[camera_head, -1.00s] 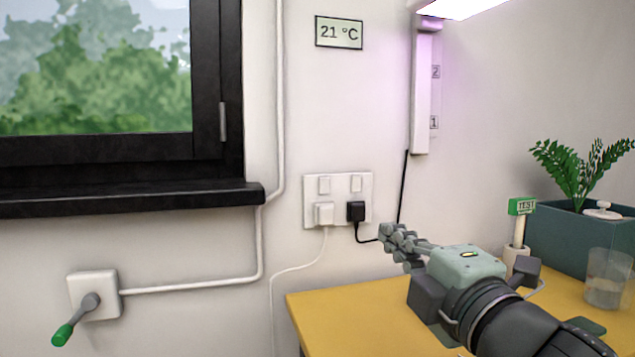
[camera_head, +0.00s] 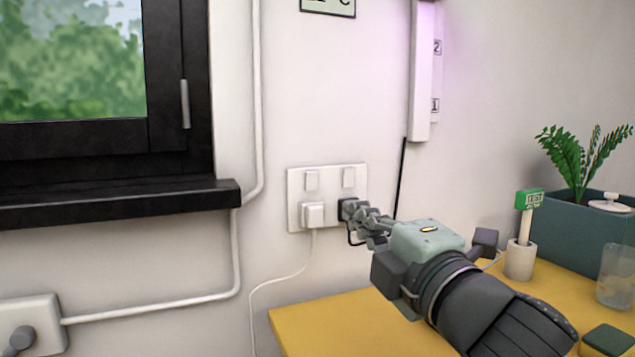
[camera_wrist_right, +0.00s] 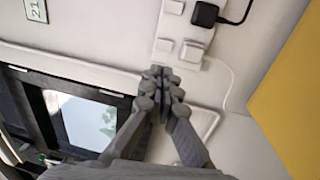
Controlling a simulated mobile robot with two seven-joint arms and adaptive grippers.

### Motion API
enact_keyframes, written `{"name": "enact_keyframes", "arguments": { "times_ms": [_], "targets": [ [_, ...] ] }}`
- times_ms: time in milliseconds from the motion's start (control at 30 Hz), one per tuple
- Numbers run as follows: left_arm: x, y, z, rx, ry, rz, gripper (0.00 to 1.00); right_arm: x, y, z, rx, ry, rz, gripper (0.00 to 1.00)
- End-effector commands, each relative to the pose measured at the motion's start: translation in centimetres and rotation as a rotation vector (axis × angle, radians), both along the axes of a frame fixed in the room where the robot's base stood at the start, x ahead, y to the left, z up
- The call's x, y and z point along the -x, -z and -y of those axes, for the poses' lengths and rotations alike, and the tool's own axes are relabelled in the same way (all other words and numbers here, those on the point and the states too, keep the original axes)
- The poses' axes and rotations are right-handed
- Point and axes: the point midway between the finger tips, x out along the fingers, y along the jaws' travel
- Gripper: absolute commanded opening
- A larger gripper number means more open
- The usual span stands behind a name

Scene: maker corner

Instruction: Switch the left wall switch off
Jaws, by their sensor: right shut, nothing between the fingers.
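A white socket plate (camera_head: 294,202) is on the wall, with two white rocker switches along its top. The left wall switch (camera_head: 311,181) is above a white plug (camera_head: 313,215); which way it is tipped I cannot tell. The right switch (camera_head: 348,177) is above a black plug (camera_head: 341,204), partly hidden by my right gripper (camera_head: 352,211). That gripper is shut and empty. In the right wrist view its fingertips (camera_wrist_right: 160,72) show just short of the plate, in line with the left switch (camera_wrist_right: 163,45). Contact is not visible. My left gripper is out of view.
A yellow table (camera_head: 310,330) is below the right arm. At right stand a potted plant (camera_head: 580,165), a cup with a green-topped tester (camera_head: 520,258) and a clear glass (camera_head: 615,275). A dark window sill (camera_head: 120,205) juts out at left.

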Motion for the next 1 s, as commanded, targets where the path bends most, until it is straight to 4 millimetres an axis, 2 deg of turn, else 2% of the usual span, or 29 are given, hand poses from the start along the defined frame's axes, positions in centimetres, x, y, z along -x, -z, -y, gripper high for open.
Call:
{"name": "enact_keyframes", "arguments": {
  "times_ms": [167,700,800,1000],
  "targets": [
    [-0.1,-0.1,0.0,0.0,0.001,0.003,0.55,-1.3,-0.2,-0.5,-0.001,0.0,0.0,0.0],
    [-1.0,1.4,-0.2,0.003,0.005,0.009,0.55,-10.9,-1.5,-4.6,0.0,0.0,0.0,0.0],
    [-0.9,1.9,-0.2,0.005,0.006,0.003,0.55,-12.0,-1.7,-4.9,0.0,0.001,0.0,0.0],
    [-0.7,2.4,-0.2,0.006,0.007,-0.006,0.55,-12.8,-1.7,-5.3,0.0,0.0,0.0,0.0]
  ]
}}
